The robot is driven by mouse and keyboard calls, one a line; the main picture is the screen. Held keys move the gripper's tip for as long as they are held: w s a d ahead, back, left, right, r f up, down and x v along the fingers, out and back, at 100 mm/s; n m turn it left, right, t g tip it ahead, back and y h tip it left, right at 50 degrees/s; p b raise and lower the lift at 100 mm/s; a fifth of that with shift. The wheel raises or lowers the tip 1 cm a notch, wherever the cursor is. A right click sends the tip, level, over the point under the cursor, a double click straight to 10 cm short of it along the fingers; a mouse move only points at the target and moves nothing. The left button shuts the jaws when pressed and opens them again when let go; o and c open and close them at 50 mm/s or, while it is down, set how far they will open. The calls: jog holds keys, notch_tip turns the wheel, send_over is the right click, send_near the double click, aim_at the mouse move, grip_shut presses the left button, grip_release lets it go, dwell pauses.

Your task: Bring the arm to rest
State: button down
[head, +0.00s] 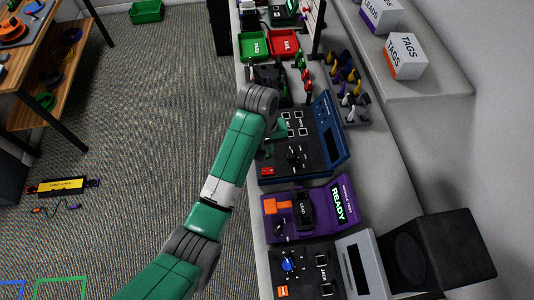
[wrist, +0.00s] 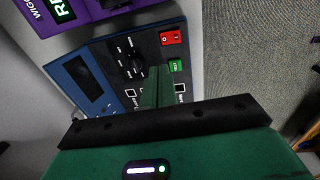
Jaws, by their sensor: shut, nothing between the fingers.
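My green arm (head: 235,150) reaches from the bottom of the head view up over the bench, its grey wrist joint (head: 258,100) highest in the picture. My gripper (wrist: 158,86) shows in the wrist view with its green fingers shut and nothing between them. It is over the dark panel of the blue tester (head: 328,130), near a green button (wrist: 175,66) and a red switch (wrist: 171,37). I cannot tell how high the fingertips are above the panel.
A purple unit reading READY (head: 340,205) and a grey-fronted unit (head: 360,265) stand nearer on the bench. Green (head: 253,46) and red (head: 284,43) trays lie beyond the tester. A cable rack (head: 350,90) and a black box (head: 445,250) are at the right. The carpet (head: 150,120) at left is mostly clear.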

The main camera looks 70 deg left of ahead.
jog(key=shift+w+r, duration=0.1)
jog(key=shift+r, duration=0.8)
jog(key=w+d+r+m+t+y, duration=0.25)
jog(key=w+d+r+t, duration=0.2)
jog(key=w+r, duration=0.45)
jog(key=w+d+r+m+t+y, duration=0.25)
jog(key=w+d+r, duration=0.35)
jog(key=w+r, duration=0.3)
jog(key=w+d+r+m+t+h, duration=0.1)
jog(key=w+d+r+m+t, duration=0.2)
jog(key=d+r, duration=0.5)
jog(key=d+r+m+t, duration=0.2)
jog(key=d+r+t, duration=0.3)
jog(key=r, duration=0.5)
jog(key=s+d+r+m+t+h, duration=0.2)
jog(key=s+d+r+m+t, duration=0.15)
jog(key=s+d+r, duration=0.5)
jog(key=s+d+r+m+t+h, duration=0.2)
jog(key=s+d+r+t, duration=0.3)
jog(key=d+r, duration=0.5)
notch_tip(320, 180, up, 13)
jog(key=a+p, duration=0.1)
jog(key=p, duration=1.1)
jog(key=shift+w+a+r+y, duration=0.2)
jog(key=shift+w+a+y, duration=0.05)
jog(key=shift+a+y, duration=0.15)
